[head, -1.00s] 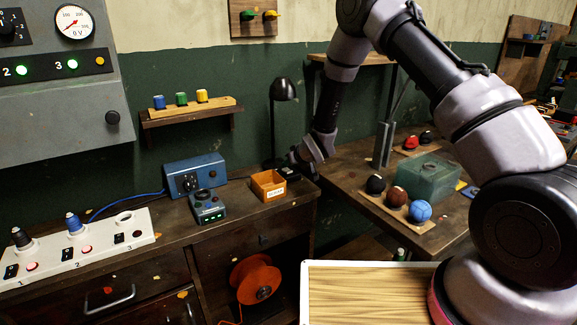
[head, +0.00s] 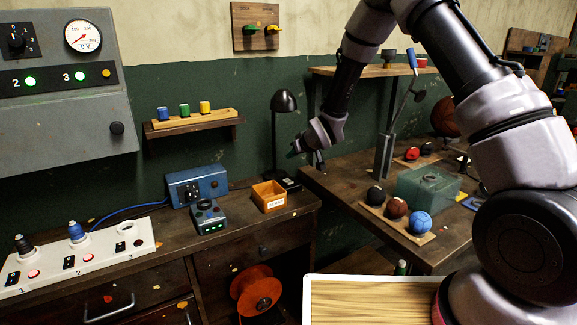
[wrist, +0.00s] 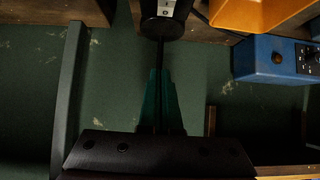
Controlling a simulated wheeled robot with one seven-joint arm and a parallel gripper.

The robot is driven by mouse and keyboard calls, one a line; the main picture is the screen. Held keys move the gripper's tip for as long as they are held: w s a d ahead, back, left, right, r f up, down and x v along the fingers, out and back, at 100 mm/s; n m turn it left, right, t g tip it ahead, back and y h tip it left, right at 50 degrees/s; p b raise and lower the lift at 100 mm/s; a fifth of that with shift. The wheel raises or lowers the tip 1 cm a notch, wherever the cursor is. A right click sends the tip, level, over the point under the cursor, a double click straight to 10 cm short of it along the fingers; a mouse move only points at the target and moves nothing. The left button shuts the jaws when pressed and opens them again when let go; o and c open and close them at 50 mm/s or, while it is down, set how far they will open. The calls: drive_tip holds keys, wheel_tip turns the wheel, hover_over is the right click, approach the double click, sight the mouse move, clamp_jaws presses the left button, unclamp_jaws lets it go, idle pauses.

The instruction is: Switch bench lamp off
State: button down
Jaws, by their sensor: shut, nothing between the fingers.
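The black bench lamp (head: 284,101) stands at the right end of the left bench, with a domed shade on a thin upright stem. No glow shows at the shade. Its dark base (head: 288,184) sits beside the orange box. In the wrist view a black part with a white-marked switch plate, apparently the lamp base (wrist: 163,27), is at the top edge, partly cut off. My gripper (head: 293,153) is shut and empty, above and near the base and just right of the stem. Its teal fingers (wrist: 160,75) point toward the base, apparently apart from it.
An orange box (head: 269,197), a blue power unit (head: 196,185) and a dark device with green lights (head: 208,217) stand left of the lamp. Balls (head: 396,208) and a green translucent box (head: 428,188) are on the right table. Air above the left bench is free.

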drive_tip(key=v, duration=0.4)
drive_tip(key=shift+w+a+r, duration=0.2)
drive_tip(key=shift+r, duration=0.15)
drive_tip(key=s+d+r+m+h, duration=0.2)
drive_tip(key=s+d+r+m, duration=0.15)
drive_tip(key=d+r, duration=0.65)
drive_tip(key=s+d+r+m+h, duration=0.2)
drive_tip(key=s+d+r, duration=0.3)
drive_tip(key=d+r, duration=0.5)
drive_tip(key=s+d+r+m, duration=0.1)
drive_tip(key=s+d+r, duration=0.1)
drive_tip(key=s, duration=0.6)
drive_tip(key=s+d+r+m+g, duration=0.1)
drive_tip(key=s+d+r+m, duration=0.1)
drive_tip(key=s, duration=0.7)
drive_tip(key=s+d+r+m, duration=0.2)
drive_tip(key=s+d+r, duration=0.1)
drive_tip(key=s, duration=0.5)
drive_tip(key=shift+d+r, duration=0.4)
drive_tip(key=shift+r, duration=0.25)
drive_tip(key=shift+s+m+g, duration=0.15)
drive_tip(key=shift+m+g, duration=0.1)
drive_tip(key=shift+g, duration=0.05)
